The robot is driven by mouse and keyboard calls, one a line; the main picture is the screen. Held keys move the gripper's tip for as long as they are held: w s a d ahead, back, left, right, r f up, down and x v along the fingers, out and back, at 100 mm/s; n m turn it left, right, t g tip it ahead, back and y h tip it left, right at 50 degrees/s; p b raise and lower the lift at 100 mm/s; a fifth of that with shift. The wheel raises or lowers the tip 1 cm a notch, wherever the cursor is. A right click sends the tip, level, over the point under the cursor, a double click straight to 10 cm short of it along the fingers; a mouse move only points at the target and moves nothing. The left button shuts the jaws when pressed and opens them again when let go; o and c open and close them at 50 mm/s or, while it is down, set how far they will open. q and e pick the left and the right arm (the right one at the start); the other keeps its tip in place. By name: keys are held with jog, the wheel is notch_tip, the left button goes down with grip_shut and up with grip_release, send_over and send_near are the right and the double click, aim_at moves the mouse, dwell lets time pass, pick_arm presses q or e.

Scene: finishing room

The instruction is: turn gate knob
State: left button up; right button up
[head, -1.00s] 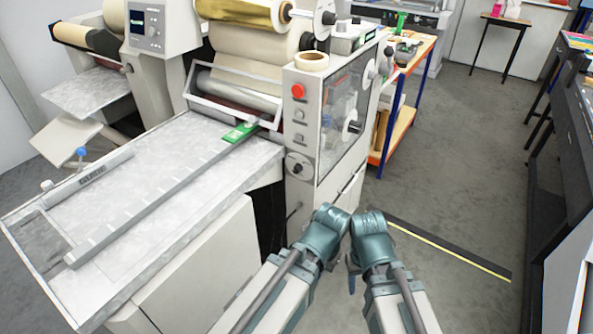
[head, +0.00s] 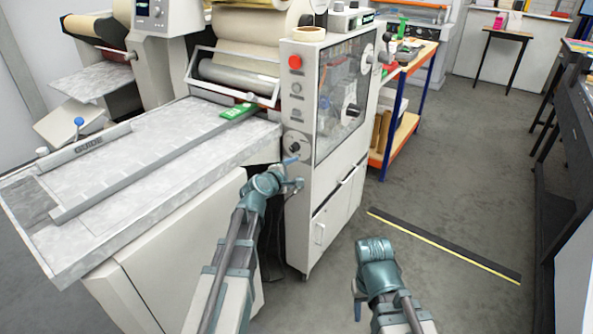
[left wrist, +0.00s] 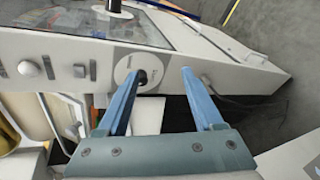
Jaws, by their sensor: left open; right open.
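The gate knob appears to be the black knob on a round pale dial (head: 296,145), low on the laminating machine's narrow front panel; its label is too small to read. The dial also shows in the left wrist view (left wrist: 129,66), just beyond my left fingers, nearer the left one. My left gripper (head: 294,171) is open and empty, just below the dial in the head view. The left wrist view shows its two blue fingers (left wrist: 161,71) apart, with the black knob near the left fingertip. I cannot tell whether they touch. My right gripper (head: 358,297) is open, low over the floor.
A red button (head: 295,62) and smaller knobs sit above the dial. The feed table (head: 180,150) with its guide bar extends left. A cabinet door handle (head: 319,234) is below right. A black and yellow floor strip (head: 440,243) lies right; the floor around it is clear.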

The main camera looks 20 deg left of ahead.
aim_at(293, 149)
pick_arm(q)
jog(key=w+a+r+n+t+y, duration=0.1)
jog(key=a+n+t+y, duration=0.1)
jog(key=a+n, duration=0.3)
jog(key=shift+m, duration=0.5)
jog(key=b+x, duration=0.1)
jog(key=x, duration=0.3)
jog(key=b+x, duration=0.1)
jog(key=x, duration=0.4)
jog(key=b+x, duration=0.1)
jog(key=x, duration=0.3)
jog(key=shift+w+a+f+b, duration=0.3)
jog(key=shift+w+a, duration=0.05)
pick_arm(e)
jog(key=f, duration=0.4)
jog(key=shift+s+d+f, duration=0.3)
jog(key=shift+s, duration=0.1)
pick_arm(q)
jog(key=shift+c, duration=0.2)
grip_shut()
